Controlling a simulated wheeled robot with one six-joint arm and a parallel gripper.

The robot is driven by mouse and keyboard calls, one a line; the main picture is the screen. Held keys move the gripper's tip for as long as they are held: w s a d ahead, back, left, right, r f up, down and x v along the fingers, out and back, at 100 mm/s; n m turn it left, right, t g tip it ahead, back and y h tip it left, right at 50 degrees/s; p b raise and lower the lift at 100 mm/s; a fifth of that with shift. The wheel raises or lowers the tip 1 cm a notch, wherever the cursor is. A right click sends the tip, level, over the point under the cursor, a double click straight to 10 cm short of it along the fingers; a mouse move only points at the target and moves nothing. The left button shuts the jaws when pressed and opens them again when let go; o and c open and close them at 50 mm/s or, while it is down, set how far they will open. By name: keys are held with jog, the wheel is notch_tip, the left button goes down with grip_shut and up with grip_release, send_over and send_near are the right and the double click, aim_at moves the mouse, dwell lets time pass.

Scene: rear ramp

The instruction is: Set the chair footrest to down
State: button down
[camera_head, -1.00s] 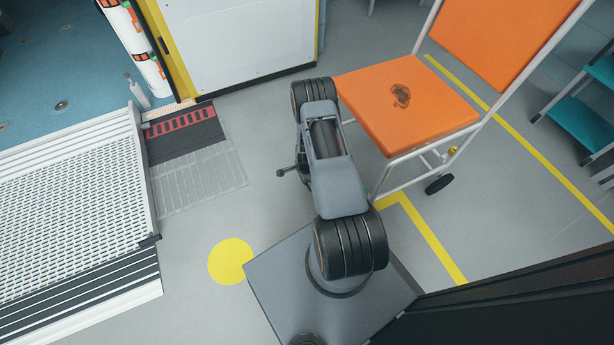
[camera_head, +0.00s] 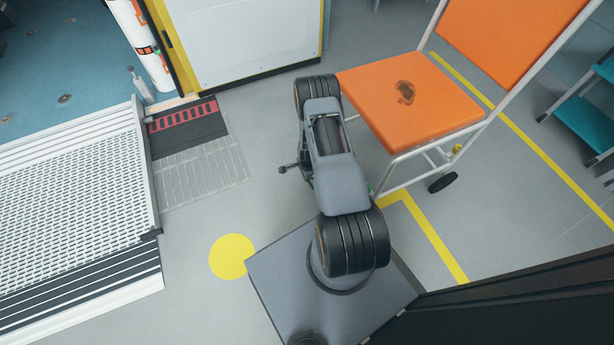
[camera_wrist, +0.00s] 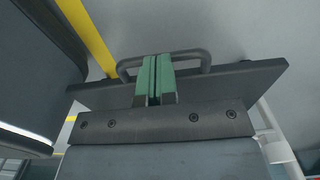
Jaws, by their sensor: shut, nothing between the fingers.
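The chair stands right of my arm in the head view, with an orange seat (camera_head: 400,110), an orange back (camera_head: 510,35) and a white tube frame. My arm hides its front, where the footrest would be. In the wrist view my gripper (camera_wrist: 155,80) is shut and empty, its green fingers together. Behind them is a wide dark grey plate, seemingly the chair footrest (camera_wrist: 245,80), with a grey loop handle (camera_wrist: 200,53). The fingertips overlap the loop; I cannot tell whether they touch it. In the head view my arm hides the fingers.
A ribbed white ramp (camera_head: 70,190) lies at the left. A white cabinet (camera_head: 255,35) with yellow edges stands at the back. Teal steps (camera_head: 580,125) are at the right. The grey floor around the yellow disc (camera_head: 232,256) is clear.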

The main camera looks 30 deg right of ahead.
jog(key=w+a+r+n+t+p, duration=0.1)
jog(key=a+r+n+p, duration=0.4)
jog(key=r, duration=1.2)
jog(key=a+r+n+p, duration=0.1)
jog(key=r+p, duration=0.7)
jog(key=r, duration=1)
jog(key=w+a+r+n+t+p, duration=0.1)
jog(key=a+r+n+p, duration=0.4)
jog(key=r, duration=1.2)
jog(key=s+a+r+n+p, duration=0.2)
jog(key=s+r+n+p, duration=0.2)
jog(key=r, duration=1.1)
jog(key=s+a+r+n+t+p, duration=0.1)
jog(key=s+r+n+p, duration=0.3)
jog(key=s+r+p, duration=0.7)
notch_tip(320, 180, up, 4)
jog(key=shift+a+r+n+t, duration=0.1)
jog(key=shift+a+n+t, duration=0.2)
jog(key=shift+a+n, duration=0.1)
jog(key=shift+s, duration=0.1)
